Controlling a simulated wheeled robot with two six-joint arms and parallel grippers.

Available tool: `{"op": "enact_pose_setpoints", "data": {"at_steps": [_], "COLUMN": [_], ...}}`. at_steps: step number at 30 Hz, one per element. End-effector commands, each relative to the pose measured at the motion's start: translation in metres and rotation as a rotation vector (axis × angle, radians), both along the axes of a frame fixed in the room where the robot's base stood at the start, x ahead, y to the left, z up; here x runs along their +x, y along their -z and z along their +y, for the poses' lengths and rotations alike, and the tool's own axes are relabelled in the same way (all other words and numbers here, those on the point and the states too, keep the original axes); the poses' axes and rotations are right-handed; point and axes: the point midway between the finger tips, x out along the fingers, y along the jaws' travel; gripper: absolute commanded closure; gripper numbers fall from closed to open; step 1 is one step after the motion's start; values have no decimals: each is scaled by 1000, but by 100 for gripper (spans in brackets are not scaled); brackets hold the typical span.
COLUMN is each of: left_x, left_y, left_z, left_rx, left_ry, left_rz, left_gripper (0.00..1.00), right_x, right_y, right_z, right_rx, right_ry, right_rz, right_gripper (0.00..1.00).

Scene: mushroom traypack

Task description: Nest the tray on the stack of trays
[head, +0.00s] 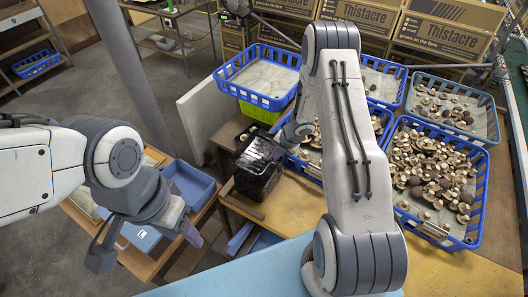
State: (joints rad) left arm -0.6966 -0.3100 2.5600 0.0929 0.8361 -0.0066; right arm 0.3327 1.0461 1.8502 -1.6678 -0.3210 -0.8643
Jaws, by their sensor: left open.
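A stack of black trays (256,184) stands on the wooden table at the centre of the head view. A glossy dark shape on its top looks like the uppermost tray; whether it is seated or held above the stack cannot be told. My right gripper (262,150) is at the top of this stack, with its wrist coming down from the upper right. Its fingertips blend with the black trays, so its grip is unclear. My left gripper (146,250) is open and empty, with its fingers apart, left of the stack and well away from it.
Blue crates of mushrooms (437,180) fill the right, partly hidden by my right arm. An emptier blue crate (262,98) sits behind the stack, over a green one (260,114). A blue bin (190,183) stands left of the stack. Cardboard boxes (450,25) line the back.

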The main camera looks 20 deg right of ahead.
Motion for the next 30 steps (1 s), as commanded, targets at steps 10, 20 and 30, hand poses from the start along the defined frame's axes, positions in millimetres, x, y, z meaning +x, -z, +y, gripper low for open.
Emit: {"op": "enact_pose_setpoints", "data": {"at_steps": [10, 20, 30], "left_x": [0, 0, 0], "left_y": [32, 63, 64], "left_z": [0, 0, 0], "left_rx": [0, 0, 0], "left_ry": [2, -3, -5], "left_rz": [0, 0, 0], "left_gripper": [50, 50, 50], "right_x": [-3, -2, -2], "right_y": [32, 63, 64], "right_z": [-7, -5, -4], "right_rx": [0, 0, 0], "right_ry": [11, 8, 5], "right_rz": [0, 0, 0], "right_gripper": [100, 100, 100]}}
